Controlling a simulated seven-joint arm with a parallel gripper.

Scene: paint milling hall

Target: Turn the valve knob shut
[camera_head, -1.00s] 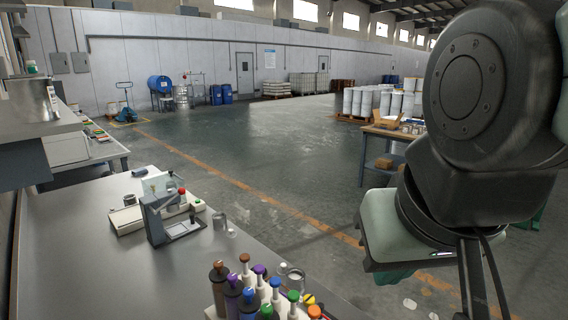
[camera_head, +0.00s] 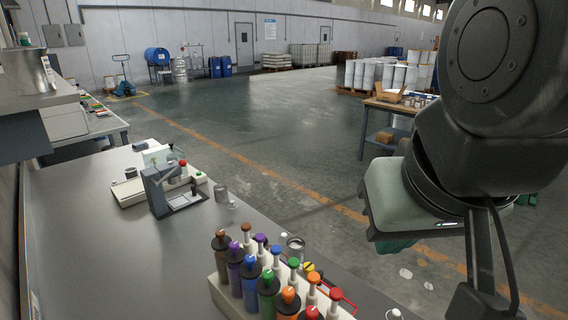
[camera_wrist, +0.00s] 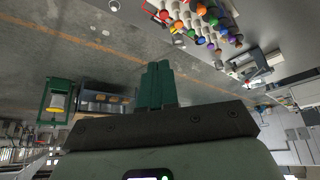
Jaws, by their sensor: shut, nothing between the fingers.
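A pale rack (camera_head: 222,295) of colorant cylinders with coloured caps stands at the front of the bench. On its right side are a round yellow knob with a dark stripe (camera_head: 309,267) and a red loop-shaped handle (camera_head: 340,294). I cannot tell for sure which of these is the valve knob. In the wrist view the yellow knob (camera_wrist: 173,29) and red handle (camera_wrist: 164,14) show near the top. My gripper (camera_wrist: 157,68) has its green fingers together and holds nothing. It is apart from the rack, which lies beyond the fingertips. In the head view the hand hangs right of the rack.
The grey bench (camera_head: 110,240) is bare on its left. A weighing device (camera_head: 172,190) stands behind the rack, with a metal cup (camera_head: 221,192) near it. Another metal cup (camera_head: 295,246) is close behind the rack. Open floor lies beyond the bench, with a work table (camera_head: 395,112) farther off.

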